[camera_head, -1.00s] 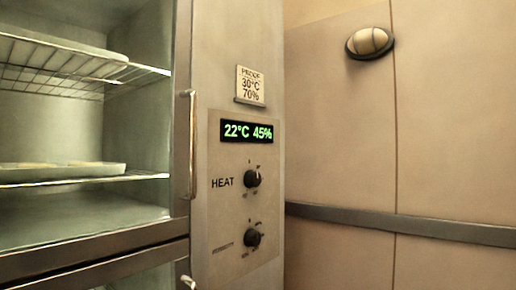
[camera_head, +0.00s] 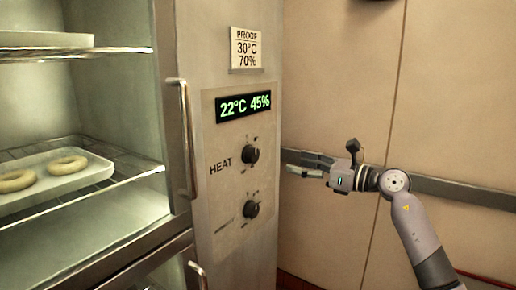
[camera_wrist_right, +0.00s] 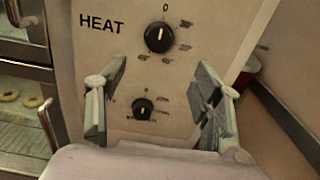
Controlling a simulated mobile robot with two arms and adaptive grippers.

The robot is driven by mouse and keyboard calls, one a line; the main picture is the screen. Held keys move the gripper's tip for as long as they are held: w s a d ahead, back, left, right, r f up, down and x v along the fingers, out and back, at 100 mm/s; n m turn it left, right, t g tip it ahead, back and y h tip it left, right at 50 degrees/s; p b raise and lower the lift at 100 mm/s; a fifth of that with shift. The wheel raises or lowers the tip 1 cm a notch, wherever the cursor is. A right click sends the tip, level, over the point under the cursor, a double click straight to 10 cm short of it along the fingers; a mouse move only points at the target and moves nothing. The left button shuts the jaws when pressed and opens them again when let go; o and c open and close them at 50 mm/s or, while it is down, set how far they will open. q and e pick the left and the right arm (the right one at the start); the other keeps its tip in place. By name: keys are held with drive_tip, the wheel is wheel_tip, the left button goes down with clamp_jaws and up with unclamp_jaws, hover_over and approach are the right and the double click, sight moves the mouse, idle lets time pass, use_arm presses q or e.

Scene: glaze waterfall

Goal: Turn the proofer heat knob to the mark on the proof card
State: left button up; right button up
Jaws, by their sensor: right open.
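The proof card (camera_head: 246,49) on the proofer's front reads PROOF, 30°C, 70%. Below it the display (camera_head: 244,106) reads 22°C 45%. The black heat knob (camera_head: 250,155) is beside the word HEAT. In the right wrist view the heat knob (camera_wrist_right: 159,37) has its white pointer up, near the 0. A second, lower knob (camera_head: 251,209) also shows in the wrist view (camera_wrist_right: 144,109), between the fingers. My right gripper (camera_head: 304,164) is open and empty, right of the panel and apart from the knobs. My left gripper is not in view.
The proofer's tall handle (camera_head: 184,138) stands left of the panel. Inside, a tray (camera_head: 92,175) with ring-shaped dough sits on a wire shelf. A grey rail (camera_head: 465,192) crosses the wall at right. Space before the panel looks clear.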

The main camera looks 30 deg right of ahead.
sight(256, 154)
drive_tip(key=p+x, duration=0.5)
drive_tip(key=x, duration=0.8)
drive_tip(key=shift+w+a+r, duration=0.15)
drive_tip(key=shift+w+a, duration=0.15)
drive_tip(key=shift+w, duration=0.2)
drive_tip(key=c, duration=1.1)
